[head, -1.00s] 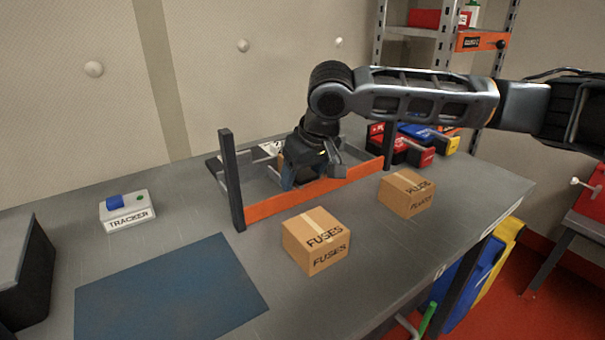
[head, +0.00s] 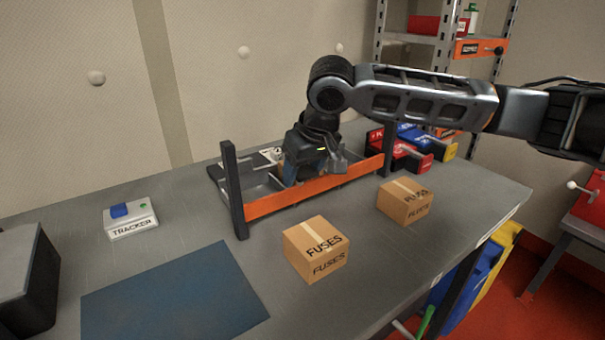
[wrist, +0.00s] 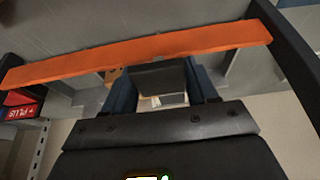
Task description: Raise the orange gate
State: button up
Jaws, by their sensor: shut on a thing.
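The orange gate (head: 315,188) is a long bar between two dark upright posts at the front of a grey tray (head: 262,188). Its lower edge stands a little above the feet of the posts. My gripper (head: 312,172) is behind the middle of the gate, pointing down. In the wrist view the gate (wrist: 140,55) crosses just beyond my blue fingers, which are closed on a dark piece (wrist: 158,80) at the gate's middle. How this piece joins the bar is partly hidden.
Two FUSES boxes (head: 315,250) (head: 404,202) stand in front of the gate. A TRACKER unit (head: 130,217) and a blue mat (head: 175,295) lie to the left. Red, blue and yellow items (head: 410,150) sit beyond the right post.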

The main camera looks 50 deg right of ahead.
notch_tip(320, 180, up, 11)
jog(key=p, duration=0.6)
jog(key=shift+f, duration=0.2)
jog(key=shift+d, duration=0.1)
jog(key=o, duration=1.2)
jog(key=shift+r, duration=0.1)
jog(key=shift+o, duration=1.1)
jog(key=v, duration=0.7)
jog(key=shift+s+r+b, duration=0.2)
jog(key=shift+r+b, duration=0.05)
jog(key=shift+b, duration=0.1)
